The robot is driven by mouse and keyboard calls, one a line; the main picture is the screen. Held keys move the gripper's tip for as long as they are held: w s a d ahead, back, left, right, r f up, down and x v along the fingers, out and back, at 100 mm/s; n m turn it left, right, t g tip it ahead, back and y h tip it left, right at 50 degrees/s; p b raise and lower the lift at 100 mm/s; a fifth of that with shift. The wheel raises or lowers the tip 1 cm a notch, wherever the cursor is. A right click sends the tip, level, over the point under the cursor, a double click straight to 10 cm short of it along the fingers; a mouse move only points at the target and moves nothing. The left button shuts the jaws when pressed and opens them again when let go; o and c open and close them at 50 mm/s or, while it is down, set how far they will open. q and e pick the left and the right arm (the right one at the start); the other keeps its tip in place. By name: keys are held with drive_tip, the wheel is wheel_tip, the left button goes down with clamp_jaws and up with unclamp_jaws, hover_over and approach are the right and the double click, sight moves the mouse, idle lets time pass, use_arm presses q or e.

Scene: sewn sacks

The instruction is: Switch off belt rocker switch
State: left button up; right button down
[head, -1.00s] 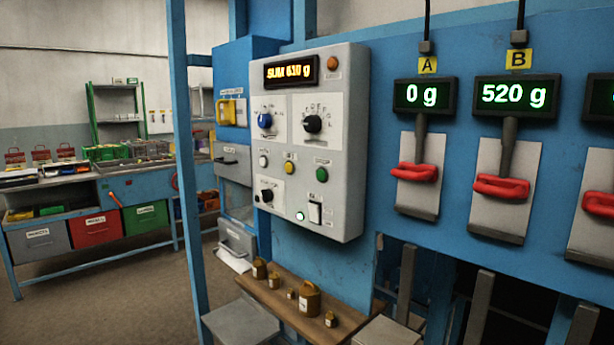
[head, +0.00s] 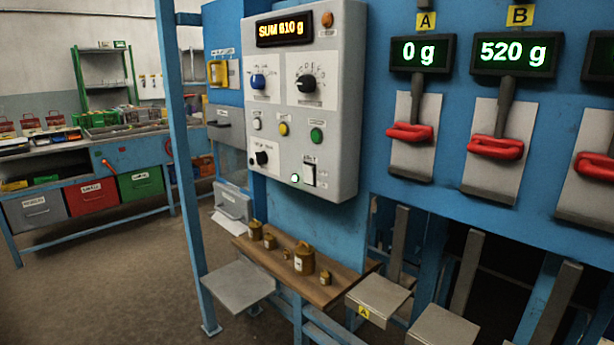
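A grey control box (head: 338,130) is mounted on the blue frame in the middle of the head view. The rocker switch (head: 309,173), white with a dark surround, sits low on its right side, under a small label. A small lamp (head: 294,178) to its left glows pale green. The rocker's exact position is too small to tell. Above it are green, yellow and white buttons, a blue knob and black knobs. The amber display (head: 284,29) reads about "SUM 610 g", partly blurred. Neither of my grippers is in view.
Red-handled levers hang under displays A (head: 422,52), reading 0 g, and B (head: 514,53), reading 520 g. A wooden shelf (head: 330,290) with several brass weights and metal plates (head: 238,286) stands below the box. A blue post (head: 178,150) rises on the left; floor beyond is clear.

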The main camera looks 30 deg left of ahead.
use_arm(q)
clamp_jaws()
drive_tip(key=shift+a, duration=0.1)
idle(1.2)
